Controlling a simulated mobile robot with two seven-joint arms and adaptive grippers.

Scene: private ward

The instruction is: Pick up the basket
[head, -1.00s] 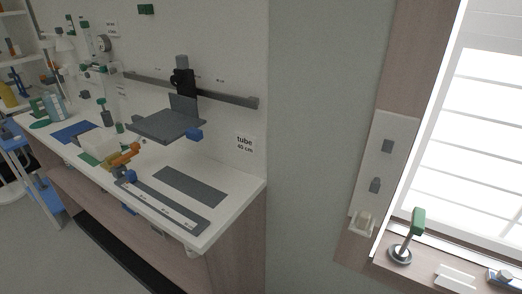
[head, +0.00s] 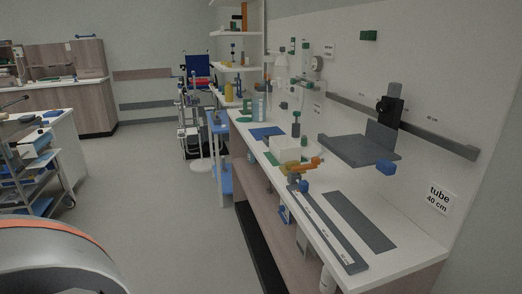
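I cannot make out a basket for certain in the head view. Neither of my grippers shows. A large grey curved shape with an orange stripe at the bottom left looks like part of my own body. A long white counter (head: 408,262) runs along the right wall.
A grey wall shelf (head: 360,150) juts over the counter at right. A metal cart (head: 40,170) stands at left, with wooden cabinets (head: 60,85) behind. A blue chair (head: 197,68) and stands are at the back. The middle floor (head: 150,190) is clear.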

